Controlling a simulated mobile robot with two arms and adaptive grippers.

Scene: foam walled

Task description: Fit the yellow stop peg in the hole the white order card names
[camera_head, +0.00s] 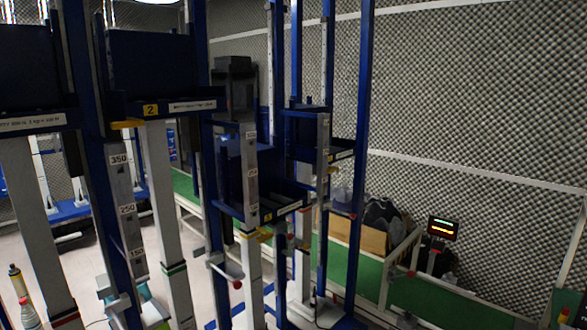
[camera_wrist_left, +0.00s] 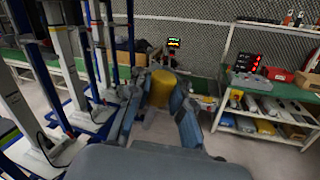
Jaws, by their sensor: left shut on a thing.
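My left gripper (camera_wrist_left: 160,92) shows in the left wrist view, its two fingers shut on a yellow cylindrical peg (camera_wrist_left: 162,86). The peg is held clear of the blue uprights and the shelves. In the head view a blue post with a pale scale strip (camera_head: 126,210) carries the labels 350, 250 and 150. A second scale strip (camera_head: 251,172) stands further right. Yellow pieces sit under the blue platforms, one at the left (camera_head: 126,124) and one at the middle (camera_head: 264,236). I cannot make out the order card. My right gripper is not in view.
Tall blue and white posts crowd the left and middle. A green-topped bench (camera_head: 440,298) with a lit display (camera_head: 442,228) runs along the foam wall.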

